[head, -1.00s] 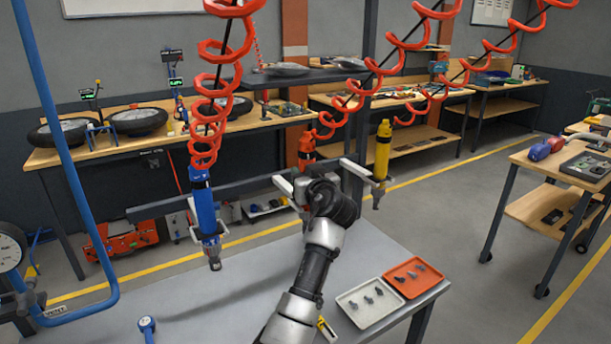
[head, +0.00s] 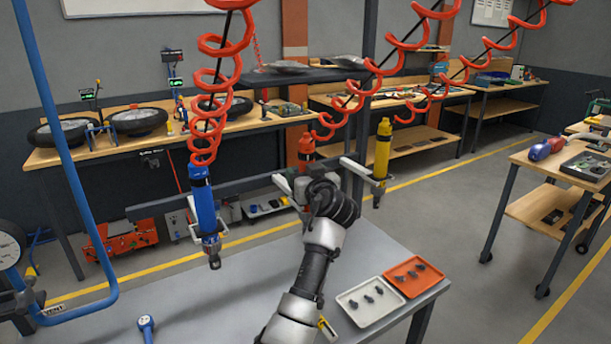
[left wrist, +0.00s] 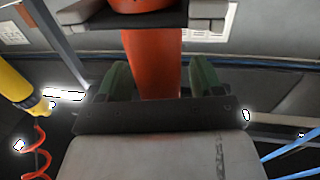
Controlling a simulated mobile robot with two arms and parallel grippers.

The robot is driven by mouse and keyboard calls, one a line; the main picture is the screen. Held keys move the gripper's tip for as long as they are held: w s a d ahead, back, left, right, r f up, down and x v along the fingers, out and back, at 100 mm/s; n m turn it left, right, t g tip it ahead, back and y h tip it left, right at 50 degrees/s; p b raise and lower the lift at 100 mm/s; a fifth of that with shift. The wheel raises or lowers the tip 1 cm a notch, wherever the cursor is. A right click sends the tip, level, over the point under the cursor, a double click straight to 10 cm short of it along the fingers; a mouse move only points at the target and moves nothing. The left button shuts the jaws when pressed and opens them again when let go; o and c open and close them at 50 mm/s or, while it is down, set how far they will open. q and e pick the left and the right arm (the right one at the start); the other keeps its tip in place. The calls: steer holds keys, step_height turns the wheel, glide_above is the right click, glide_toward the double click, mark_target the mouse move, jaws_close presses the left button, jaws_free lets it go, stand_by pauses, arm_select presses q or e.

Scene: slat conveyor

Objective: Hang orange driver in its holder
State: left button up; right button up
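The orange driver (head: 306,146) is upright in the middle of the head view, under a red coiled hose. My left gripper (head: 293,187) is around its body, at the holder rail (head: 165,205). The head view hides its lower part and the fingertips. In the left wrist view, the orange body (left wrist: 151,60) lies between the two green-padded fingers of my left gripper (left wrist: 149,78), which appear closed on it. A dark bracket with grey ends (left wrist: 208,10) crosses the body just beyond the fingers. I cannot tell whether the driver is fully seated. My right gripper is not in view.
A blue driver (head: 204,208) hangs to the left and a yellow driver (head: 382,150) to the right. The grey table (head: 235,300) below bears a white tray (head: 345,305) and an orange tray (head: 402,287). A blue pipe (head: 68,160) stands at the left.

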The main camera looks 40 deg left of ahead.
arm_select(q)
steer(key=shift+f, duration=0.2)
steer(key=shift+d, duration=0.15)
steer(key=b+v, duration=0.3)
steer(key=v, duration=0.7)
steer(key=shift+s+d+r+b, duration=0.2)
steer(key=shift+d+b, duration=0.05)
steer(key=shift+b, duration=0.1)
